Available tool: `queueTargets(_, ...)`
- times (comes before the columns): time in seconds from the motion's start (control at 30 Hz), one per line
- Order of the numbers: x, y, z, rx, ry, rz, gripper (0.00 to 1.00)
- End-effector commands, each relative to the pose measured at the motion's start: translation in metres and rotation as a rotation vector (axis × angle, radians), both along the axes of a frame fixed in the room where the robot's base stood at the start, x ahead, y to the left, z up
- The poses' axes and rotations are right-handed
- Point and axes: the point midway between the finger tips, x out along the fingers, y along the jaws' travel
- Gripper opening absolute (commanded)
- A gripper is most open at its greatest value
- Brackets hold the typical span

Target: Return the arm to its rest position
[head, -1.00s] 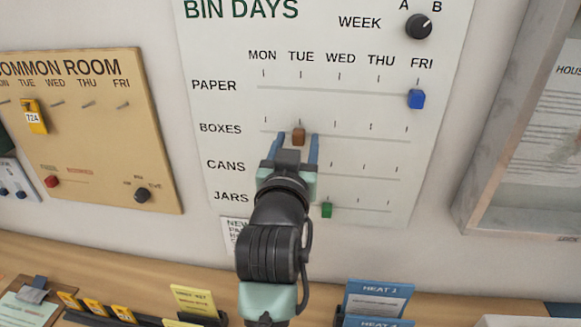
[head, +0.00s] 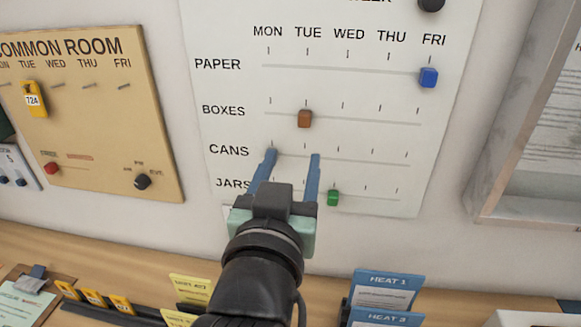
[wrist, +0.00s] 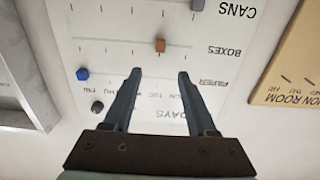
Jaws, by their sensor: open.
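My gripper (head: 292,156) is open and empty in front of the lower part of the white bin-days board (head: 222,88). Its two blue fingers are spread, with nothing between them. In the wrist view, which looks upside down, the fingers (wrist: 159,74) also show apart. The brown slider (head: 305,118) is at TUE in the BOXES row, above the fingertips and clear of them. It also shows in the wrist view (wrist: 160,45). The blue slider (head: 428,78) is at FRI in the PAPER row. The green slider (head: 333,198) is in the JARS row, right of the gripper.
A tan common-room board (head: 100,150) hangs at left. A framed case (head: 500,205) is on the wall at right. Below is a wooden ledge (head: 330,286) with blue HEAT cards (head: 383,290), yellow cards (head: 190,290) and yellow tags (head: 92,298).

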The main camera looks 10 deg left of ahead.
Motion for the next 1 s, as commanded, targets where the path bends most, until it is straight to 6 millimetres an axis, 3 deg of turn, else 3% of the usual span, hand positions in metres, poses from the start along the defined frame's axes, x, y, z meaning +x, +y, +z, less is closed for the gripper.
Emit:
queueTargets(0.17,0.000,0.000,0.000,0.000,0.000,0.000,0.57)
queueTargets(0.27,-0.001,-0.005,0.020,0.008,-0.054,0.000,0.57)
queueTargets(0.37,-0.007,-0.016,0.067,0.022,-0.184,0.000,0.57)
queueTargets(0.43,-0.018,-0.027,0.109,0.028,-0.308,0.001,0.57)
queueTargets(0.6,-0.061,-0.049,0.200,0.021,-0.601,-0.001,0.57)
queueTargets(0.7,-0.086,-0.056,0.234,0.008,-0.723,-0.001,0.57)
queueTargets(0.83,-0.104,-0.060,0.254,-0.001,-0.805,-0.001,0.57)
queueTargets(1.0,-0.107,-0.060,0.257,-0.003,-0.818,0.000,0.57)
